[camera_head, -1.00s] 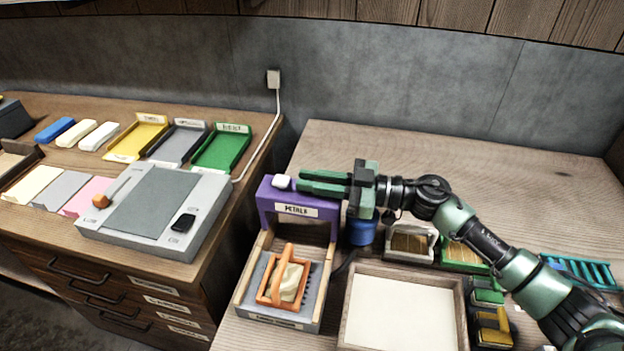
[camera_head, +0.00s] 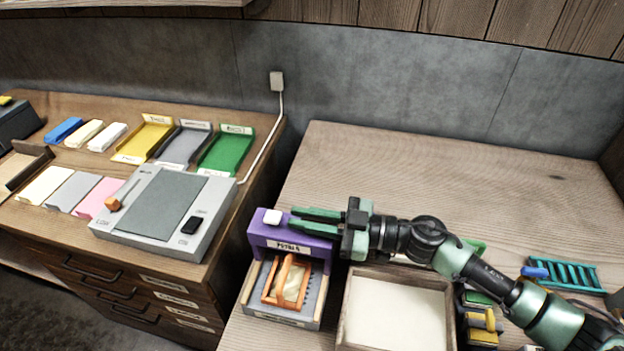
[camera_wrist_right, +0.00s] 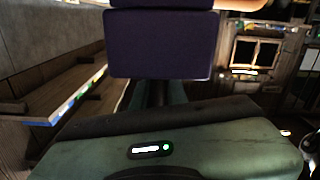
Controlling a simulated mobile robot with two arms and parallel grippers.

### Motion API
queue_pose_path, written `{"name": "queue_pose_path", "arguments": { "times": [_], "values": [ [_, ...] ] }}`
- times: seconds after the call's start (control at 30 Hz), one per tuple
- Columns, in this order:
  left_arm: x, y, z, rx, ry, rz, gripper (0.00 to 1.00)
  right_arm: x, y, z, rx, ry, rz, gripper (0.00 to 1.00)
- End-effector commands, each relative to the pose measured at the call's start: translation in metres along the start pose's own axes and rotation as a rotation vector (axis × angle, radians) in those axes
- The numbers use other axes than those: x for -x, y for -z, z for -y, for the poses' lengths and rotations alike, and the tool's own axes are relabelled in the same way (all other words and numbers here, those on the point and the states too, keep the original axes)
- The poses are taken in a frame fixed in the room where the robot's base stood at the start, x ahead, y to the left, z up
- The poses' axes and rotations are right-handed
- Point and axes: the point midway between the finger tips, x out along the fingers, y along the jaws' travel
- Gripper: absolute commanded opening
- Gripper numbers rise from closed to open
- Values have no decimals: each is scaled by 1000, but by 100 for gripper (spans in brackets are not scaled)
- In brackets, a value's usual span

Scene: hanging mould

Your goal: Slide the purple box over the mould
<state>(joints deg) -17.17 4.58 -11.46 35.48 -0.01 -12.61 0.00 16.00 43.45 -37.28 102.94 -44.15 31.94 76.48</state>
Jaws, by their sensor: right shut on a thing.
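The purple box (camera_head: 262,236), with a white label on its front and a white knob on top, straddles the back part of a wooden-sided tray (camera_head: 249,289). The mould (camera_head: 287,281), an orange frame with a handle and cream filling, sits on the tray's grey ridged bed, just in front of the box and largely uncovered. My right gripper (camera_head: 305,222) reaches in from the right and is shut on the top of the purple box. In the right wrist view the purple box (camera_wrist_right: 162,45) fills the upper middle. My left gripper is not in view.
A shallow wooden frame with a pale surface (camera_head: 396,311) stands right of the tray. A teal rack (camera_head: 562,274) lies farther right. The left bench holds a grey press (camera_head: 165,215) and coloured trays (camera_head: 226,150). The back of the right table is bare.

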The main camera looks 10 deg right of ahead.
Motion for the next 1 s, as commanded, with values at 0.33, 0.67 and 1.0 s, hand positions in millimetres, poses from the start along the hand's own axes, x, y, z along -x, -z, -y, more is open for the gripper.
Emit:
{"name": "queue_pose_path", "arguments": {
  "times": [0.33,0.67,1.0],
  "values": [
    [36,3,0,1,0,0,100,0,14,64,1,3,0,0],
    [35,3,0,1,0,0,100,0,13,67,1,6,-1,17],
    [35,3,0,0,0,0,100,0,13,65,1,2,0,33]
  ]
}}
